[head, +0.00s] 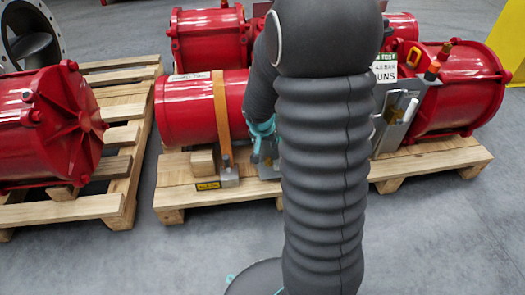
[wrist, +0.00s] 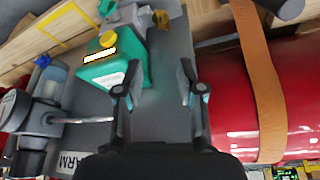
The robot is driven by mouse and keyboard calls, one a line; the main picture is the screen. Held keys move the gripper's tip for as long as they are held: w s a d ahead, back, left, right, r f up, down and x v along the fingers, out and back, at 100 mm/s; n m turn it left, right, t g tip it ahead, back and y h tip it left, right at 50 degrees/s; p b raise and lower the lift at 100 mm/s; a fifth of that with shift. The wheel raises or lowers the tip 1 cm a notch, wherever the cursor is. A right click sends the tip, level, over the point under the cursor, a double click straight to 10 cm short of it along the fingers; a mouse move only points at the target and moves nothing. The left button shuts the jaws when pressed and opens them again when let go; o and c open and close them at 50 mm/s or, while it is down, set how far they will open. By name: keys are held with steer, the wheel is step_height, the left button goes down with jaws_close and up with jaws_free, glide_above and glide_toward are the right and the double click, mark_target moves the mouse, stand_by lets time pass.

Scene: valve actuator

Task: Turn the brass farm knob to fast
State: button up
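My gripper (wrist: 160,78) is open and empty in the wrist view, its two dark fingers spread over a grey plate. A grey label (wrist: 74,162) reading "ARM" lies lower left, perhaps partly covered. No "fast" mark is readable. In the head view my gripper (head: 262,132) shows as a teal part at the red actuator (head: 188,108), mostly hidden by my arm.
A green box (wrist: 118,68) with a yellow cap (wrist: 108,39) lies close to the left finger. A grey cylinder fitting with a rod (wrist: 80,120) is at left. An orange strap (wrist: 258,75) crosses the red cylinder (wrist: 294,100) at right. A wooden pallet (head: 180,195) supports the actuator.

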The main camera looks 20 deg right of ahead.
mark_target(269, 161)
steer(key=b+x, duration=0.4)
steer(key=x, duration=1.2)
steer(key=shift+f, duration=0.15)
steer(key=shift+c, duration=0.2)
jaws_close()
